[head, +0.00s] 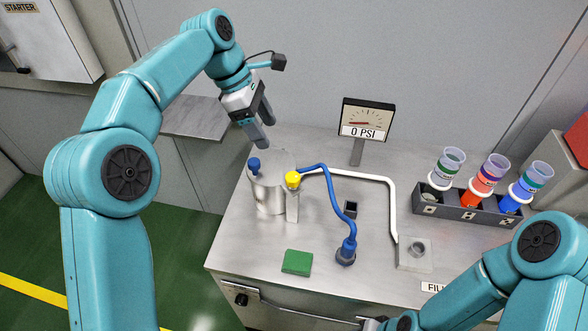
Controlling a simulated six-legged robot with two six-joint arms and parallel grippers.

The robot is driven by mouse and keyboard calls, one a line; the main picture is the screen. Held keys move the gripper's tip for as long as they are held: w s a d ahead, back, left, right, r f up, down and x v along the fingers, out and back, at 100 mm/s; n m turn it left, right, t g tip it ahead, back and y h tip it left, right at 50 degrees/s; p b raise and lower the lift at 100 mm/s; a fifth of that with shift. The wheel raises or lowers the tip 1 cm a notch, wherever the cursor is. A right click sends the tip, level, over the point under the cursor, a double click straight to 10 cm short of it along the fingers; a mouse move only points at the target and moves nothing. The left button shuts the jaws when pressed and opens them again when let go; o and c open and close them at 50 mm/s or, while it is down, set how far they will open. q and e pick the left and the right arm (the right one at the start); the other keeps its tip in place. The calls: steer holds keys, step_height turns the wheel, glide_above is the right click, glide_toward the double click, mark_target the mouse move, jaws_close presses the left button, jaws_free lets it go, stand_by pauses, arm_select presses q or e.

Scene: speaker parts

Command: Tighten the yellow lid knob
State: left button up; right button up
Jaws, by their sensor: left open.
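The yellow lid knob (292,180) sits at the front right edge of a grey metal pot (268,194), above a small upright bracket. A blue knob (254,164) stands on the left of the pot's lid. My left gripper (264,130) is open and empty, pointing down just above and behind the lid, apart from the yellow knob. My right arm comes in at the lower right; the fingers of its gripper (373,324) are cut off by the bottom edge.
A blue hose (335,203) and a white pipe (388,190) run right from the pot. A gauge (366,118) reading 0 PSI stands behind. A rack (465,213) holds three cups. A green block (297,262) lies in front. The table's front left is clear.

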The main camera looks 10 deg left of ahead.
mark_target(293, 176)
arm_select(q)
steer(key=x, duration=1.5)
steer(key=shift+s+d, duration=0.2)
steer(key=shift+s, duration=0.2)
steer(key=shift+f, duration=0.4)
steer(key=shift+s+d+r, duration=0.15)
steer(key=shift+s, duration=0.05)
steer(key=shift+w, duration=0.2)
steer(key=c, duration=0.8)
steer(key=shift+c, duration=1.3)
